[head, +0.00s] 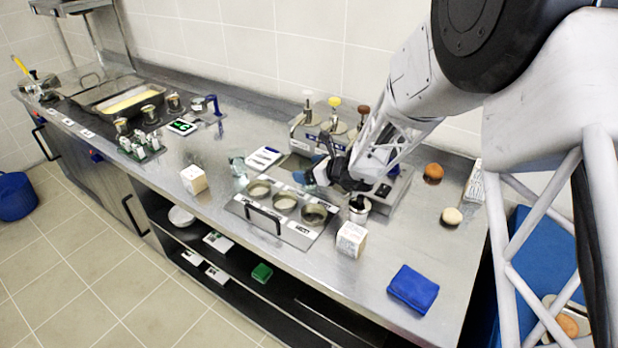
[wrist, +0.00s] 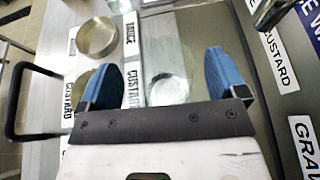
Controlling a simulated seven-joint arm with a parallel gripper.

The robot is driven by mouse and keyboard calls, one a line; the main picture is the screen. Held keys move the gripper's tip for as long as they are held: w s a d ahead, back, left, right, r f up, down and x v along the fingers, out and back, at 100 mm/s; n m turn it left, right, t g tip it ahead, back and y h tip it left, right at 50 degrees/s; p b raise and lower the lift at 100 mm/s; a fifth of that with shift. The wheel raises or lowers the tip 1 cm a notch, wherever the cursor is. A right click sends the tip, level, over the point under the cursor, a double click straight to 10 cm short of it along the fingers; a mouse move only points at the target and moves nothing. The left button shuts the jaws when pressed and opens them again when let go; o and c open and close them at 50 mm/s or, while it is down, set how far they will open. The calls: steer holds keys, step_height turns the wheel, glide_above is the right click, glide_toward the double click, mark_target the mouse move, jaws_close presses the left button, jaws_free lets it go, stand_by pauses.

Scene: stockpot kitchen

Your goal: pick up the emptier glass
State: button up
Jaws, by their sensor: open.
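A clear glass (head: 238,163) stands on the steel counter behind the left end of the tin tray in the head view. My gripper (head: 306,175) is low behind the tray, its blue fingers spread. In the wrist view a clear glass (wrist: 168,88) lies between the two blue fingers of my gripper (wrist: 160,78), with gaps on both sides. I cannot tell if this is the same glass as in the head view. The fill level of either is not clear.
The tray with round tins (head: 285,201) and a handle stands in front of my gripper. A dispenser block with knobs (head: 335,128) is behind it. White cartons (head: 194,180) and a blue cloth (head: 413,289) lie around.

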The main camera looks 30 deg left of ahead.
stand_by(0.3)
steer(key=c, duration=1.1)
steer(key=shift+r, duration=0.25)
steer(key=shift+r, duration=1.55)
steer(key=shift+s+d+r, duration=0.25)
steer(key=shift+s+d, duration=1.6)
steer(key=shift+s+d+r, duration=0.2)
steer(key=shift+s+d, duration=1.65)
steer(key=shift+d, duration=0.05)
steer(key=shift+s+d+r, duration=0.25)
steer(key=shift+s+d, duration=1.6)
steer(key=shift+s, duration=0.1)
